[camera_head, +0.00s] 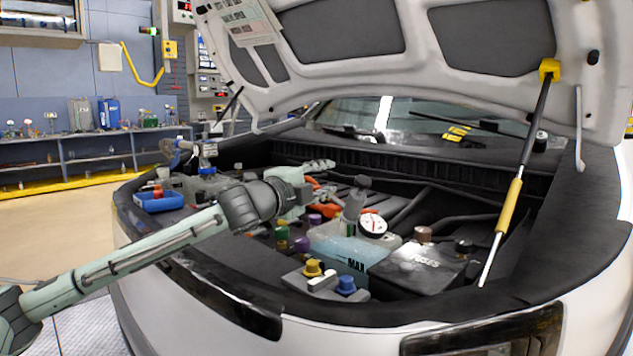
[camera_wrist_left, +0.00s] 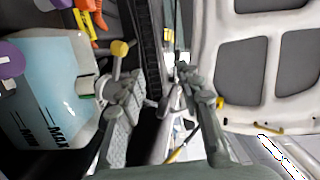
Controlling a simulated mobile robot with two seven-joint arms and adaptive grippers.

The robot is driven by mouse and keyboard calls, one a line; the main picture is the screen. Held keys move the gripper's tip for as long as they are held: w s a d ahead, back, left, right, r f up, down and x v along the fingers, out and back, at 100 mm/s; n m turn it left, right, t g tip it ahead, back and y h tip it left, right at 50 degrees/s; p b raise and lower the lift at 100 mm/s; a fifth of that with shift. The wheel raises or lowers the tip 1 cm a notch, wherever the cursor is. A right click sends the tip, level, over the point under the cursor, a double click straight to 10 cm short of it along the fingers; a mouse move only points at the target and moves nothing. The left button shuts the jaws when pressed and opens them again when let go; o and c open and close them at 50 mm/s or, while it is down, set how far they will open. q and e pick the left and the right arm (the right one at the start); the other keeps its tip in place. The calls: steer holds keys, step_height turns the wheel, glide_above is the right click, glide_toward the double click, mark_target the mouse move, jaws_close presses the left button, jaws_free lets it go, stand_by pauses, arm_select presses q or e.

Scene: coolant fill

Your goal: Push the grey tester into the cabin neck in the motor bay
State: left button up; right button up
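A grey tester (camera_head: 354,205) with a white round dial (camera_head: 372,225) stands at the blue coolant tank (camera_head: 340,258) in the motor bay; I cannot tell how deep it sits. The tank, with MAX and MIN marks, also shows at the left of the left wrist view (camera_wrist_left: 45,90). My left gripper (camera_head: 322,166) is behind and left of the tester, apart from it. In the left wrist view its fingers (camera_wrist_left: 160,90) are spread, with nothing clearly held between them. I cannot tell which neck is the cabin one. My right gripper is not in view.
A raised hood (camera_head: 440,75) hangs over the bay, held by a yellow and black strut (camera_head: 510,200) at the right. A black fuse box (camera_head: 415,268) sits right of the tank. Yellow (camera_head: 312,268) and blue (camera_head: 346,284) caps lie in front. A blue tray (camera_head: 158,201) is at left.

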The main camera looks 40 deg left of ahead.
arm_select(q)
steer(key=shift+s+d+r, duration=0.1)
steer(key=shift+s+d, duration=0.1)
steer(key=shift+s, duration=1.25)
